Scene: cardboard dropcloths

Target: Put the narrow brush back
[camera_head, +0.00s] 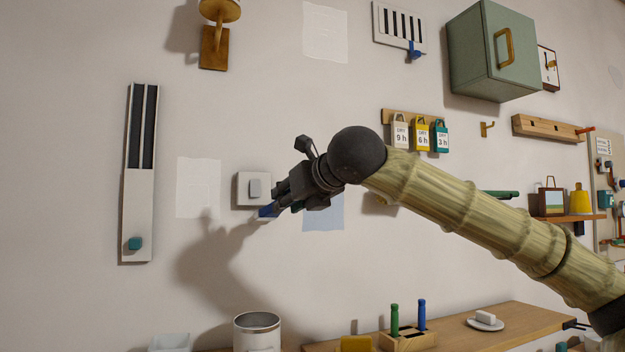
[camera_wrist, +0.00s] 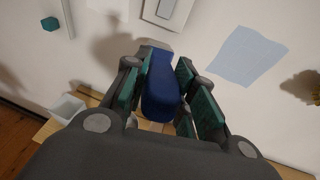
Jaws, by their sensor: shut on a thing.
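My gripper (camera_head: 278,206) is in front of the wall, just below and right of a pale switch plate (camera_head: 246,190). Its green-padded fingers are shut on a blue object (camera_wrist: 160,88), whose blue end (camera_head: 267,210) also shows in the head view. The fingers hide much of it, and I cannot tell whether it is the narrow brush. A wooden block (camera_head: 408,342) on the bench below holds two upright handles, one green (camera_head: 394,320) and one blue (camera_head: 421,315). Their lower ends are hidden.
The wooden bench (camera_head: 465,326) runs along the wall, with a metal can (camera_head: 257,330), a yellow object (camera_head: 355,343) and a white dish (camera_head: 485,324). A tall slotted panel (camera_head: 137,215) is at left. A green cabinet (camera_head: 490,55) juts out at upper right.

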